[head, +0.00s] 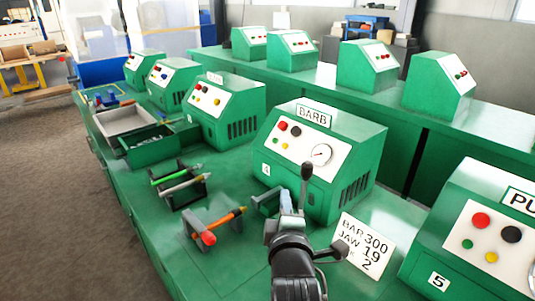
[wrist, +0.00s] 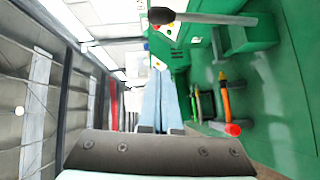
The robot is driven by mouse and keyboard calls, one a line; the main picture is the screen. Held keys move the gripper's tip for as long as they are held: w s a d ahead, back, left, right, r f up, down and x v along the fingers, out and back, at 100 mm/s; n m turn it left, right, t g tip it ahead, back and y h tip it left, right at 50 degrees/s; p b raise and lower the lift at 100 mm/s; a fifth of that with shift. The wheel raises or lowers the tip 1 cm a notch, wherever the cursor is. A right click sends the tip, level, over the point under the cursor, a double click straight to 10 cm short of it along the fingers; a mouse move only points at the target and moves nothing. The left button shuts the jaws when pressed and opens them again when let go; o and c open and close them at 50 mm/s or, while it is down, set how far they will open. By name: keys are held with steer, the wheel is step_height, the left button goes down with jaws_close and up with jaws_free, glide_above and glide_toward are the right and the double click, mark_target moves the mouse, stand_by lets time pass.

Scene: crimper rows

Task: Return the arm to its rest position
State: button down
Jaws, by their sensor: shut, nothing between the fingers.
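My arm reaches up from the bottom of the head view. My gripper (head: 286,197) is at its end, its pale blue fingers closed together in front of the green machine labelled BARB (head: 340,140). In the wrist view the fingers of my gripper (wrist: 161,75) lie side by side with nothing seen between them. A lever with a black knob (head: 306,170) stands close to the right of the fingers. The lever (wrist: 205,18) also shows at the top of the wrist view; I cannot tell whether the fingers touch it.
A rack holds an orange rod with a red end (head: 224,221); another rack behind holds green and pale rods (head: 178,179). A white placard (head: 363,246) stands at right. A machine with a 5 tag (head: 475,240) is further right. Grey and green trays (head: 158,145) lie at back left.

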steer(key=s+a+r+m+t+p, duration=0.1)
steer(key=s+a+r+m+t, duration=0.2)
steer(key=r, duration=0.9)
steer(key=s+a+r+m+t+y+p, duration=0.15)
steer(key=s+r+m, duration=0.3)
steer(key=r, duration=0.75)
steer(key=s+a+r+m+t+p, duration=0.2)
steer(key=s+r+m+t, duration=0.15)
steer(key=r, duration=0.75)
steer(key=s+a+r+m+t, duration=0.1)
steer(key=s+r+m, duration=0.3)
steer(key=s+r, duration=0.6)
steer(key=shift+s+r+m+t+p, duration=0.3)
steer(key=shift+s+t+p, duration=0.25)
steer(key=shift+t, duration=0.25)
steer(key=shift+a, duration=0.15)
